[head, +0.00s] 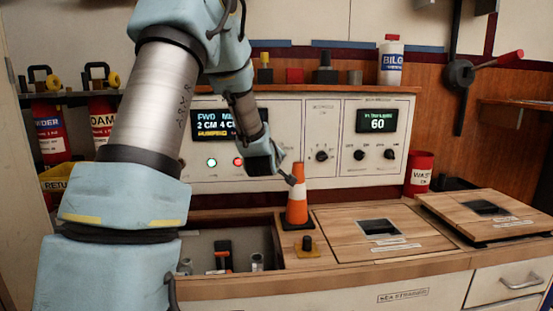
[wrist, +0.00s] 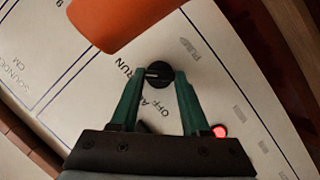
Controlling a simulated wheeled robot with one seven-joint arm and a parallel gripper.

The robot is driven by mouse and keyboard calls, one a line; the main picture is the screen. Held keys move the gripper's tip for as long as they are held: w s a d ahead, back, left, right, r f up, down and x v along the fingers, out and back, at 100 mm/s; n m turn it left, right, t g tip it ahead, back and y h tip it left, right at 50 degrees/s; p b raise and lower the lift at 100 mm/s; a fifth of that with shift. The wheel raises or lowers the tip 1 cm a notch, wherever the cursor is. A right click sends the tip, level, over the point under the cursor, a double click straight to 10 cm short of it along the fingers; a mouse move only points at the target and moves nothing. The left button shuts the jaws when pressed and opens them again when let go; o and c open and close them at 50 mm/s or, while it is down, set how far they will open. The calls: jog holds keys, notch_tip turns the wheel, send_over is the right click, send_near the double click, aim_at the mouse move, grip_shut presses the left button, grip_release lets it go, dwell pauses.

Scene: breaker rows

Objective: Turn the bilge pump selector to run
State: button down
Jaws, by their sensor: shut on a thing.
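The bilge pump selector is a round black knob (wrist: 158,74) on the white panel, in the wrist view. Its white mark points to the left of the picture, roughly to the side where the word RUN (wrist: 122,65) is printed. OFF and part of another word starting with A are printed below the knob; a finger covers the rest. The green fingers of my gripper (wrist: 157,82) are shut on the knob, one on each side. In the head view my gripper (head: 287,178) is at the panel and hides the knob.
An orange and white cone (head: 297,205) stands on the counter close to my gripper; its orange part (wrist: 125,20) fills the top of the wrist view. A red lamp (wrist: 220,131) glows beside the fingers. An open bin (head: 235,240) and wooden hatches (head: 350,222) lie below.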

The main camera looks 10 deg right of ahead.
dwell(0.3)
jog(key=shift+c, duration=1.9)
grip_release()
jog(key=shift+s, duration=0.1)
jog(key=p+v, duration=0.2)
jog(key=v, duration=0.8)
jog(key=shift+s+a, duration=0.2)
jog(key=shift+s, duration=0.1)
